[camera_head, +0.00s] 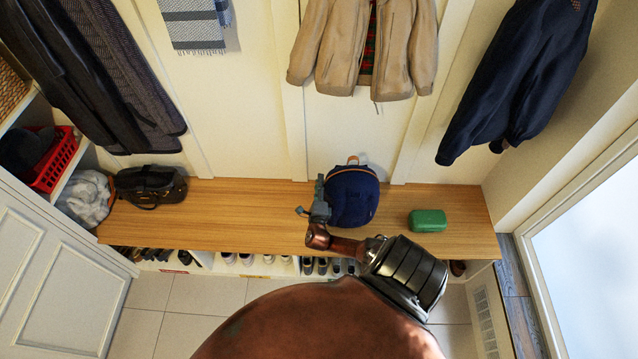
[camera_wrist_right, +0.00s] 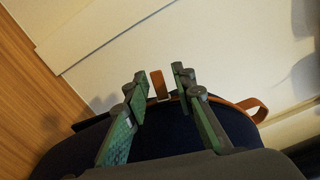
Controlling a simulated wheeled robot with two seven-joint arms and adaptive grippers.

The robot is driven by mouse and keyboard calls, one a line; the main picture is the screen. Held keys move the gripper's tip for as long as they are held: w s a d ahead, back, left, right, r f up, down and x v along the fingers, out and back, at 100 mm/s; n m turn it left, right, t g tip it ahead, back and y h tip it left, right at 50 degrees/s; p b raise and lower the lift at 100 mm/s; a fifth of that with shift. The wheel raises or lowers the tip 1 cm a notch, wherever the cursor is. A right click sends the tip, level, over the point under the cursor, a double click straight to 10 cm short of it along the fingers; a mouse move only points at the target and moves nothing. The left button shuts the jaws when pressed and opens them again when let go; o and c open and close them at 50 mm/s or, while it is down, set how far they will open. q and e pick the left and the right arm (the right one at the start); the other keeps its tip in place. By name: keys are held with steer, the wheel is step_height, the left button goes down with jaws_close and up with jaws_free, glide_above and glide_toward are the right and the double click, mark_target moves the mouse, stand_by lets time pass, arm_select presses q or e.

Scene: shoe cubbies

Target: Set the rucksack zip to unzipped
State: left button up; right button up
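The navy rucksack (camera_head: 354,196) stands on the wooden bench, with a tan seam and a loop at its top. In the right wrist view the rucksack (camera_wrist_right: 75,151) fills the lower part, with its tan strap loop (camera_wrist_right: 247,103) at right. A small tan tab (camera_wrist_right: 159,84), seemingly the zip pull, shows between my right gripper's fingertips (camera_wrist_right: 158,82), with gaps on both sides. My right gripper (camera_head: 319,198) is at the rucksack's left side in the head view, its fingers apart and empty. Whether the zip is open or closed is unclear. My left gripper is out of view.
The bench (camera_head: 250,215) has clear room left of the rucksack. A green case (camera_head: 427,221) sits to its right, and a dark bag (camera_head: 150,186) at the far left. A tan jacket (camera_head: 340,45) hangs above. Shoes fill the cubbies below.

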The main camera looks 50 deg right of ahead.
steer(key=v, duration=1.2)
stand_by(0.6)
